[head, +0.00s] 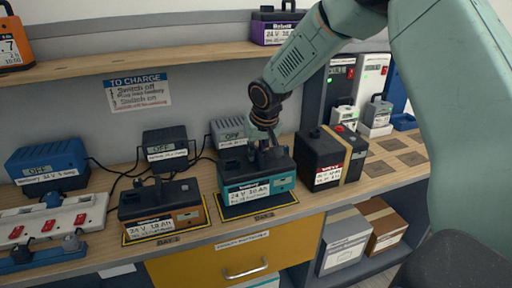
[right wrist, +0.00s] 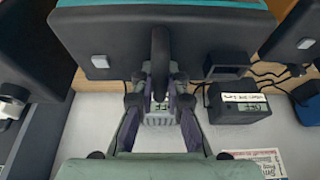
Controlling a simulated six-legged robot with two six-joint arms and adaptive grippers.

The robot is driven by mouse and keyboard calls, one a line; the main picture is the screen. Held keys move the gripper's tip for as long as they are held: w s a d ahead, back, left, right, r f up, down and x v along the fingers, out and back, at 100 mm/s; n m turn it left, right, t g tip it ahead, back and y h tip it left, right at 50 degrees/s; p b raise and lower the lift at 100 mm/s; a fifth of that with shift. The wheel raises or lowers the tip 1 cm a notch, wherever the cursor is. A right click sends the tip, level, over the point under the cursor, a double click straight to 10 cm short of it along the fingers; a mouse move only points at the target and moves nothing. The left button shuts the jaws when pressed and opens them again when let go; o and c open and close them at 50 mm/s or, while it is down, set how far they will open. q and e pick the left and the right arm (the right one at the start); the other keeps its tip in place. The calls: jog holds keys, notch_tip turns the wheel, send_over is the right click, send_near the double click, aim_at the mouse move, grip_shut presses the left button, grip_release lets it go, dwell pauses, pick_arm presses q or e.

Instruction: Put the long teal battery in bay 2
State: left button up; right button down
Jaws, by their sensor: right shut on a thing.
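The teal battery (head: 258,191), a dark case with a teal front and a "24 V 10 Ah" label, is upright at or just above a yellow-edged dark bay mat (head: 257,211). I cannot tell whether it touches the mat; the mat's label is too small to read surely. My right gripper (head: 264,148) comes down from above and is shut on the battery's handle. In the right wrist view the fingers (right wrist: 160,105) close around the dark handle (right wrist: 160,55), with the battery case (right wrist: 110,38) beyond. My left gripper is not in view.
An orange-fronted battery (head: 160,208) fills the bay to the left. A black battery with a tan strap (head: 330,157) stands close on the right. Chargers (head: 165,148) and cables lie behind. A power strip (head: 45,225) is at far left. A yellow drawer (head: 235,258) is below.

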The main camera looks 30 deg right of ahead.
aim_at(257, 162)
jog(key=shift+s+a+r, duration=0.1)
jog(key=shift+a, duration=0.05)
jog(key=x, duration=0.4)
jog(key=shift+s+b, duration=0.3)
jog(key=shift+s, duration=0.1)
jog(key=shift+s+a+r, duration=0.1)
jog(key=shift+s+r, duration=0.05)
jog(key=shift+s, duration=0.1)
jog(key=shift+f, duration=0.25)
jog(key=c, duration=1.7)
grip_release()
jog(key=shift+f, duration=0.2)
jog(key=o, duration=0.3)
jog(key=shift+s+r, duration=0.1)
